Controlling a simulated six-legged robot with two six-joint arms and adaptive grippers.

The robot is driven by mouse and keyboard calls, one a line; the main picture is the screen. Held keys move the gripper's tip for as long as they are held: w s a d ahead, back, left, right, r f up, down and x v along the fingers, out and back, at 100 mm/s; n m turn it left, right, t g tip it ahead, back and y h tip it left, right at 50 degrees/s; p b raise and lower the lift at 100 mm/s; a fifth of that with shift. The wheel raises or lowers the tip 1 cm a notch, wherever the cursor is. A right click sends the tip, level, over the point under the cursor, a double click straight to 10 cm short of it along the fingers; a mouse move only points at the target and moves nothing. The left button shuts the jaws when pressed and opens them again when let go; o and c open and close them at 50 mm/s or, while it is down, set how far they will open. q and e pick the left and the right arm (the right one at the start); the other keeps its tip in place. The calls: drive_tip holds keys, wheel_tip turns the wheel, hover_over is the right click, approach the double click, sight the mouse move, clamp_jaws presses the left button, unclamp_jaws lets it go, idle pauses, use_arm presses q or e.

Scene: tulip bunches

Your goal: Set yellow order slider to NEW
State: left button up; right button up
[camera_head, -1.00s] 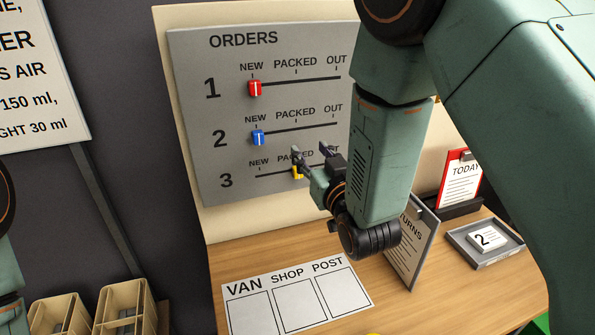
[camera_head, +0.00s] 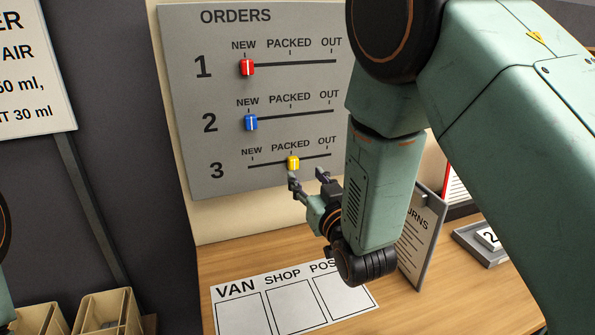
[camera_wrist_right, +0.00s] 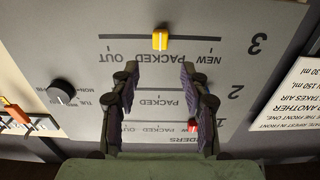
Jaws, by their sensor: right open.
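The yellow slider (camera_head: 293,163) sits on row 3 of the grey ORDERS board (camera_head: 185,150), at the PACKED mark midway along its track. It also shows in the right wrist view (camera_wrist_right: 160,39), beyond the fingertips. My right gripper (camera_head: 307,180) is open and empty, just below the yellow slider in the head view, with its fingers apart from the knob. In the right wrist view its two fingers (camera_wrist_right: 158,78) are spread, with nothing between them at the tips. My left gripper is not in view; only a bit of my left arm shows at the left edge.
The red slider (camera_head: 247,67) and blue slider (camera_head: 251,122) are both at NEW. A VAN/SHOP/POST sheet (camera_head: 290,305) lies on the wooden table (camera_head: 225,262). A RETURNS clipboard (camera_head: 420,240) stands right of my forearm. Beige bins (camera_head: 105,312) are at lower left.

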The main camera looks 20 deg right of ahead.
sight(295, 161)
drive_tip(key=w, duration=0.6)
drive_tip(key=shift+w+f, duration=0.15)
drive_tip(key=shift+w, duration=0.05)
drive_tip(key=shift+w+a, duration=0.15)
drive_tip(key=shift+w, duration=0.25)
drive_tip(key=shift+w, duration=0.2)
drive_tip(key=shift+s, duration=0.15)
clamp_jaws()
